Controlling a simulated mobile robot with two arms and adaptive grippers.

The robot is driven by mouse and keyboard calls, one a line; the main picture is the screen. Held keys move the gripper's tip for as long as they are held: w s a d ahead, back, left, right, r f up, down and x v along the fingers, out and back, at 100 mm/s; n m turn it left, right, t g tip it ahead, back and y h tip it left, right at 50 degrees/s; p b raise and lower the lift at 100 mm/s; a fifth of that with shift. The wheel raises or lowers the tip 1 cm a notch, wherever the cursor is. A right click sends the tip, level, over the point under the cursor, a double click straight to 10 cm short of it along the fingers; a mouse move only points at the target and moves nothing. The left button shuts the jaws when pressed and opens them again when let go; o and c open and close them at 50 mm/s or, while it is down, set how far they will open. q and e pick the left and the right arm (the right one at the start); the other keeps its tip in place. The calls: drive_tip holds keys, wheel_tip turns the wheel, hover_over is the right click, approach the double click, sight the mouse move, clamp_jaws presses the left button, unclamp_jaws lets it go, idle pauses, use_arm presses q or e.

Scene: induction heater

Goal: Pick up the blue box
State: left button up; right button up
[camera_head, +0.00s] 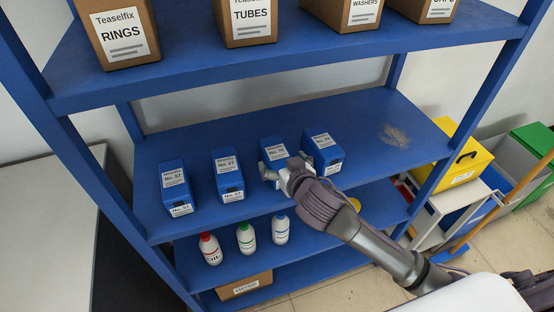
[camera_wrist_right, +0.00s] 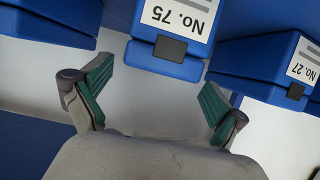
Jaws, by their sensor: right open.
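Several blue boxes with white labels stand in a row on the middle shelf. They are the No. 57 box (camera_head: 175,187), the No. 27 box (camera_head: 228,174), a third box (camera_head: 273,147) and a fourth box (camera_head: 324,152). My right gripper (camera_head: 284,168) is open in front of the third box and hides its lower front. In the right wrist view, the blue No. 75 box (camera_wrist_right: 168,62) appears upside down ahead, between the spread fingers of the right gripper (camera_wrist_right: 156,82), not gripped. The No. 27 box (camera_wrist_right: 262,72) is to its right. My left gripper is out of view.
The blue shelf (camera_head: 385,110) has cardboard boxes (camera_head: 120,35) above and small bottles (camera_head: 245,238) below. Blue uprights (camera_head: 105,195) bound the left side. A yellow box (camera_head: 463,155) stands at the right.

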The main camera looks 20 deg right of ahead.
sight(278, 154)
drive_tip(key=p+x, duration=0.1)
drive_tip(key=x, duration=0.3)
drive_tip(key=shift+w+d+r+p, duration=0.1)
drive_tip(key=shift+w+r+p, duration=0.15)
drive_tip(key=shift+p, duration=0.1)
drive_tip(key=shift+w+f, duration=0.25)
drive_tip(key=shift+w, duration=0.05)
drive_tip(key=shift+s, duration=0.1)
drive_tip(key=shift+c, duration=0.3)
drive_tip(key=c, duration=1.3)
drive_tip(key=shift+r, duration=0.1)
drive_tip(key=shift+c, duration=1.3)
